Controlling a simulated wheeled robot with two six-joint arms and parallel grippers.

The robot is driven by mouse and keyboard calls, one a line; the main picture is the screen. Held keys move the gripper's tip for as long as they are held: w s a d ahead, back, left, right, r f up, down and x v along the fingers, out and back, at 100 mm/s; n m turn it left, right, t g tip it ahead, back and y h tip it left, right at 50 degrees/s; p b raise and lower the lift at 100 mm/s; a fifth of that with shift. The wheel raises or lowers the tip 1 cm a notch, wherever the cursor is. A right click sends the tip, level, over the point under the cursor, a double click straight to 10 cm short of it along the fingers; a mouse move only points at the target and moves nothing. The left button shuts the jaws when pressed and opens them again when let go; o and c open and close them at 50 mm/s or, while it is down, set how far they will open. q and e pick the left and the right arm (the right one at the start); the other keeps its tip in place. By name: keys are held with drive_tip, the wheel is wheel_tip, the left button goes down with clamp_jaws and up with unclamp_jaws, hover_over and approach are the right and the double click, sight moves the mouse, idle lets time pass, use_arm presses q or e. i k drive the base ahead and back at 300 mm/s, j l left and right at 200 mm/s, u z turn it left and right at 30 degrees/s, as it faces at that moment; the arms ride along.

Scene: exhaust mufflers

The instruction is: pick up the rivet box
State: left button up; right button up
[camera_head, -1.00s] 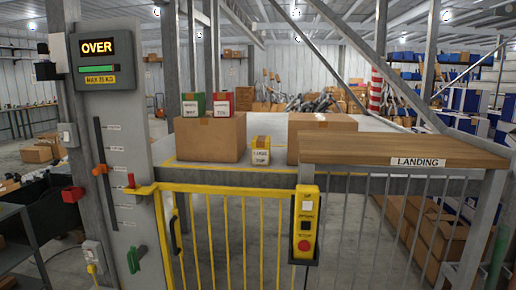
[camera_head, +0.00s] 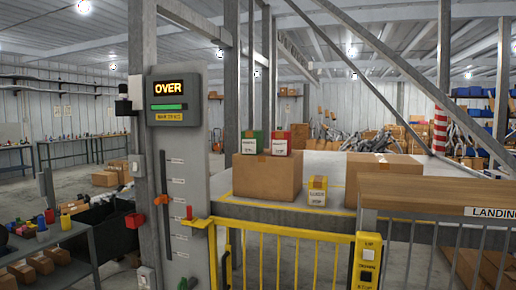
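A green box (camera_head: 252,143) and a red box (camera_head: 280,144) sit side by side on top of a large brown carton (camera_head: 266,178). The label print is too small to read surely, so I cannot tell which is the rivet box. Neither of my grippers is in view.
A yellow gate (camera_head: 284,232) and a post with a sign reading OVER (camera_head: 171,88) stand before the platform. A wooden landing shelf (camera_head: 440,193) is at right. A grey table (camera_head: 70,236) with small coloured items and boxes is at left.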

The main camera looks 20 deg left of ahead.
sight(252, 140)
drive_tip(key=i+j+z, duration=0.2)
drive_tip(key=i+j, duration=0.65)
